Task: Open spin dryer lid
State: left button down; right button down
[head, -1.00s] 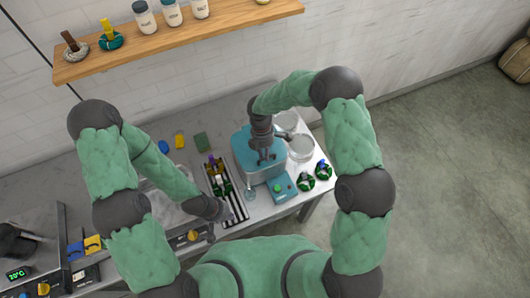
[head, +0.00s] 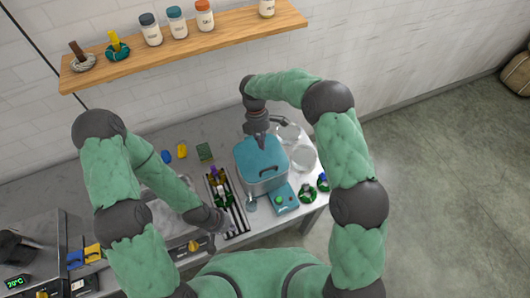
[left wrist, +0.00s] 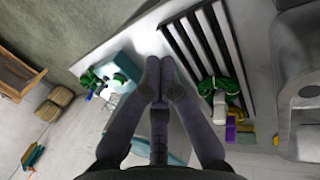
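My left gripper (head: 224,226) is low over the bench's front, left of the dryer, beside the striped rack. In the left wrist view its fingers (left wrist: 161,66) come together at the tips with nothing visible between them.
A teal control box (head: 284,200) with a green button sits in front of the dryer. Green skeins (head: 308,193) lie to its right. Clear glass vessels (head: 301,157) stand right of the dryer. A dark striped rack (head: 236,212) is to its left. A wooden shelf (head: 200,42) with jars hangs behind.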

pick_arm(q)
jog(key=w+d+r+m+t+y, duration=0.1)
jog(key=w+d+r+m+y, duration=0.2)
jog(key=w+d+r+m, duration=1)
jog(key=w+d+r+m+t+y, duration=0.15)
jog(key=d+r+m, duration=0.4)
jog(key=m, duration=1.65)
jog(key=shift+y, duration=0.35)
jog(key=shift+w+a+f, duration=0.35)
jog(key=shift+w+f, duration=0.5)
jog(key=shift+f, duration=0.2)
jog(key=shift+w+a+f, duration=0.35)
jog(key=shift+w+f, duration=0.45)
jog(key=shift+f, duration=0.3)
jog(key=shift+w+a+f, duration=0.35)
jog(key=shift+w+f, duration=0.5)
jog(key=shift+f, duration=0.2)
